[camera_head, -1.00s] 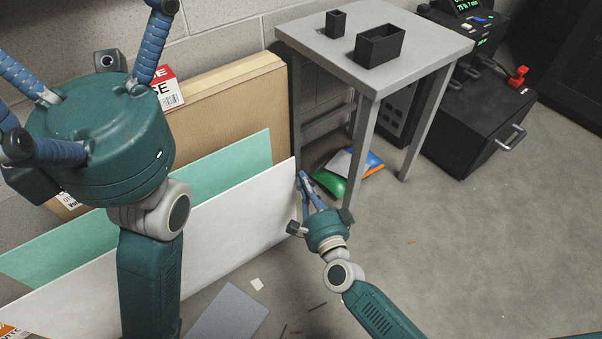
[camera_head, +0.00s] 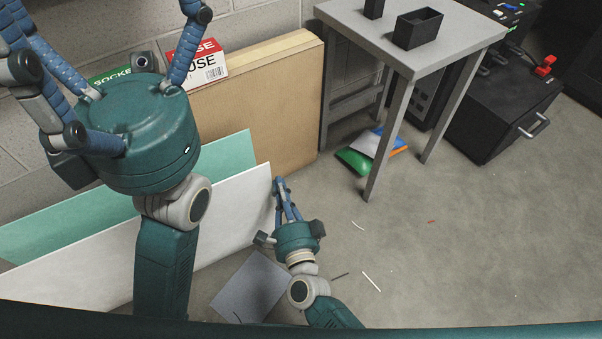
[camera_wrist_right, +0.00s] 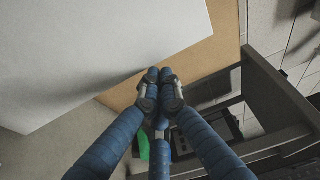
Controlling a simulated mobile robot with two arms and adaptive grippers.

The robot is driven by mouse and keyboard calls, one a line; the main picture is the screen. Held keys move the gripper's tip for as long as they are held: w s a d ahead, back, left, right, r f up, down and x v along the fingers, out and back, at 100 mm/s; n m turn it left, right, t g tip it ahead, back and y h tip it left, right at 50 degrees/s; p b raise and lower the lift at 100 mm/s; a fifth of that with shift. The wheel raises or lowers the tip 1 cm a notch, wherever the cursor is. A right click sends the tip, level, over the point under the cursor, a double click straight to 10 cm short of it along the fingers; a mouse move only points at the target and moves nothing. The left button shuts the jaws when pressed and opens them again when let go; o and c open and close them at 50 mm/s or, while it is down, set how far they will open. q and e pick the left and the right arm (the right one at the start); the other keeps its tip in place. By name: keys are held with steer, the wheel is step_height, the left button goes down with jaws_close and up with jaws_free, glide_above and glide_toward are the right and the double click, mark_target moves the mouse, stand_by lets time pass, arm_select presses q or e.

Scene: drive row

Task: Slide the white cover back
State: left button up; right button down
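The white cover (camera_head: 215,215) is a large white panel standing on edge at the left, in front of a teal panel (camera_head: 225,160). Its right end is beside my right gripper (camera_head: 280,185). In the right wrist view the white cover (camera_wrist_right: 90,50) fills the upper left, and the right gripper's blue fingers (camera_wrist_right: 160,80) are together, with nothing visible between them. Whether they touch the cover's edge is unclear. My left gripper (camera_head: 105,25) is raised at the upper left, fingers spread and empty, partly out of frame.
A brown board (camera_head: 285,110) stands against the block wall behind the panels. A grey table (camera_head: 440,55) with black bins is on the right. Coloured bags (camera_head: 358,160) lie under it. A grey sheet (camera_head: 250,285) and scraps lie on the floor.

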mark_target(265, 184)
steer(key=s+a, duration=0.2)
steer(key=a, duration=0.1)
steer(key=shift+d, duration=0.1)
